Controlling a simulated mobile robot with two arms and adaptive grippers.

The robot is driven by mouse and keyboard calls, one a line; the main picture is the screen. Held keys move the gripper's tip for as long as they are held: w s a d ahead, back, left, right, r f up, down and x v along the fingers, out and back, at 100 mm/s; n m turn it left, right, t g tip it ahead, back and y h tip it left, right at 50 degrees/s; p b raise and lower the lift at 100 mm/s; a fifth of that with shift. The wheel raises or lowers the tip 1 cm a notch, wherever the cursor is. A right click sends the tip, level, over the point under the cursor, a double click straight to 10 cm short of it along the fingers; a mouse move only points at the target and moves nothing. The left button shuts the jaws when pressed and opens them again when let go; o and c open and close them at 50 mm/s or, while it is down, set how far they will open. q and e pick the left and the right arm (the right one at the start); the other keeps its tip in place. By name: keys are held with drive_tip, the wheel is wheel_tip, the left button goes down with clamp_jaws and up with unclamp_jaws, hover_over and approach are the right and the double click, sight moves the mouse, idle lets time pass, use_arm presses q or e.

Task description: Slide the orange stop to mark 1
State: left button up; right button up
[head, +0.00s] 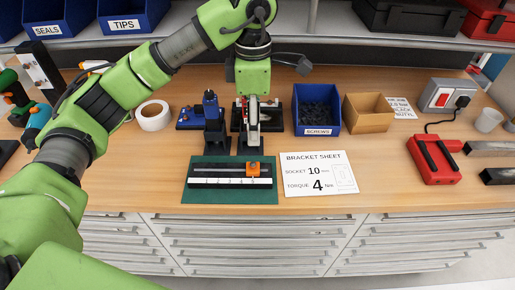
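The orange stop (253,170) sits at the right part of a dark slide rail with a white numbered scale (205,182), close to the 5 end. The rail lies on a green mat (193,195) near the table's front. My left arm reaches in from the left, and its green wrist points down behind the rail. My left gripper (246,130) is among dark upright parts there, apart from the stop. Its fingers blend with those parts, so I cannot tell their opening. My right gripper is not in view.
Small fixtures on a blue base (188,118) and a black base stand behind the rail. A bracket sheet (318,173) lies to its right. A blue screws bin (317,110), cardboard box (368,113) and tape roll (153,116) stand further back. The wood left of the mat is clear.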

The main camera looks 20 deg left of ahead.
sight(254, 163)
use_arm(q)
drive_tip(key=f, duration=0.2)
drive_tip(key=s+f+p, duration=0.1)
drive_tip(key=f, duration=0.2)
drive_tip(key=shift+s, duration=0.1)
drive_tip(key=f+p, duration=0.1)
drive_tip(key=f, duration=0.2)
drive_tip(key=f+p, duration=0.1)
drive_tip(key=f, duration=0.3)
drive_tip(key=shift+w+d+f, duration=0.1)
drive_tip(key=shift+w+f, duration=0.05)
drive_tip(key=shift+w, duration=0.05)
drive_tip(key=shift+f, duration=0.5)
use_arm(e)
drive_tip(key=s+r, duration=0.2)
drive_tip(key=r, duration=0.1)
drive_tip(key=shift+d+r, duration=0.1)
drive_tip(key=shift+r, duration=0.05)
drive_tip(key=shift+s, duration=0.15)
